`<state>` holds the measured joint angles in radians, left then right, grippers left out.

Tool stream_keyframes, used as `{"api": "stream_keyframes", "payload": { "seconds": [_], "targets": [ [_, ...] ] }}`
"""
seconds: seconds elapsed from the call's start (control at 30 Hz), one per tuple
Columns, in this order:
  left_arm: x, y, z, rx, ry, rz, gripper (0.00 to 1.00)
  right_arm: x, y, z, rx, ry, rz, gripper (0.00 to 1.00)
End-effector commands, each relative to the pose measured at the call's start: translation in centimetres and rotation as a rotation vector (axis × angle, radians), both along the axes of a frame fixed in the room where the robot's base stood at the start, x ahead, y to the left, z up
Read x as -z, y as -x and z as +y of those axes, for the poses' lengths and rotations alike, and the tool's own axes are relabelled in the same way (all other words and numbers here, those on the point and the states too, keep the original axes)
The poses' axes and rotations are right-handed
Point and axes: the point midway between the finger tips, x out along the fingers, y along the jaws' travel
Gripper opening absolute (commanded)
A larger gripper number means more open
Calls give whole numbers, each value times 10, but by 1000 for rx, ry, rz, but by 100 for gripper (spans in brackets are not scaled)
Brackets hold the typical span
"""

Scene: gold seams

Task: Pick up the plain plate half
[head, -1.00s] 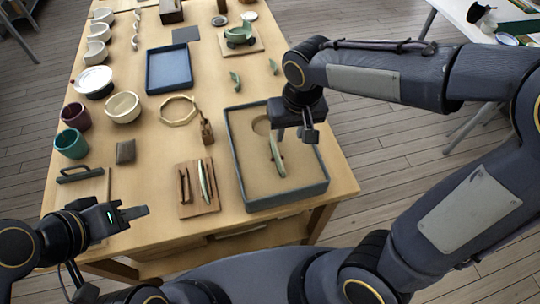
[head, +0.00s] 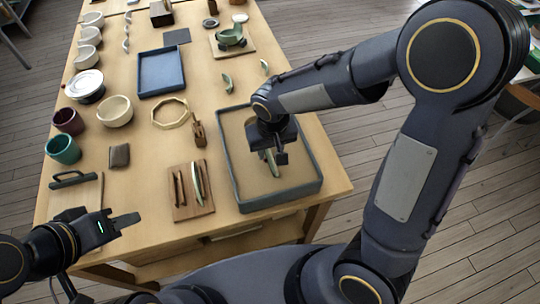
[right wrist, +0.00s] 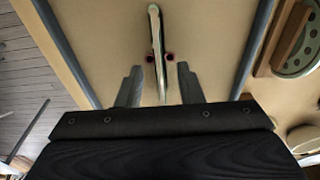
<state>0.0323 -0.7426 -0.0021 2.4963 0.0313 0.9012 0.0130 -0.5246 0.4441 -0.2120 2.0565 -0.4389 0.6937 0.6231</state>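A thin pale green plate half (head: 269,162) stands on edge in the grey-walled tray (head: 297,194), partly hidden by my right gripper (head: 273,156) in the head view. In the right wrist view the plate half (right wrist: 155,45) shows edge-on, with a small dark red spot on either side. My right gripper (right wrist: 159,84) is open, one finger on each side of its near end, with gaps visible. Whether it is the plain half I cannot tell. My left gripper (head: 124,221) is at the table's near left; its opening is unclear.
A wooden rack (head: 180,211) left of the tray holds a similar thin upright piece (head: 197,183). A wooden clamp-like tool (head: 199,134), an octagonal ring (head: 170,113) and a blue tray (head: 161,72) lie beyond. Bowls and cups line the left side.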

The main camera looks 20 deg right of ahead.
Motion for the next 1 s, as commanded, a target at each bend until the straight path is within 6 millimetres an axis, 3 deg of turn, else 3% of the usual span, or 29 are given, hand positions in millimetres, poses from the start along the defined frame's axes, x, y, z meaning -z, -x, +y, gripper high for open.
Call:
{"api": "stream_keyframes", "payload": {
  "seconds": [0.9,1.0],
  "targets": [
    [6,0,0,0,0,0,36,4,0,0,0,0,0,34],
    [6,0,0,0,0,0,36,4,0,0,0,0,0,22]
  ]
}}
